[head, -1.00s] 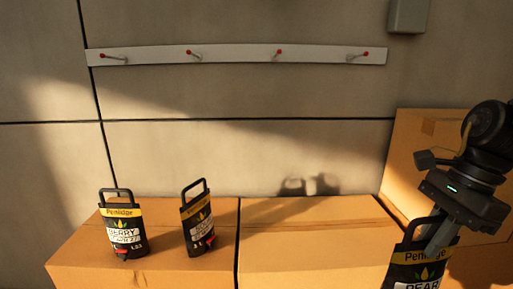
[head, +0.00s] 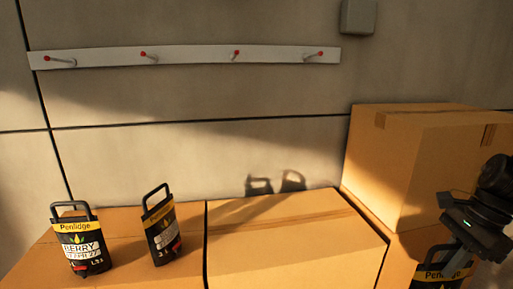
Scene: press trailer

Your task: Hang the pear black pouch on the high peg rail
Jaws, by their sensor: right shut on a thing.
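The black pear pouch (head: 434,281) with a yellow Penlidge band is at the lower right, cut off by the picture's bottom edge. My right gripper (head: 455,262) is shut on it near its black handle loop. The PEAR lettering is out of the picture now. The high peg rail (head: 190,55) is a pale strip on the grey wall with several red-tipped pegs, all bare. The rail is far up and to the left of my right gripper. My left gripper is not in view.
Two black pouches stand on the cardboard boxes at left: a berry pouch (head: 79,247) and a tilted one (head: 161,229). A wide box (head: 290,235) has a clear top. A taller box (head: 400,160) stands at right. A grey wall box (head: 358,16) is right of the rail.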

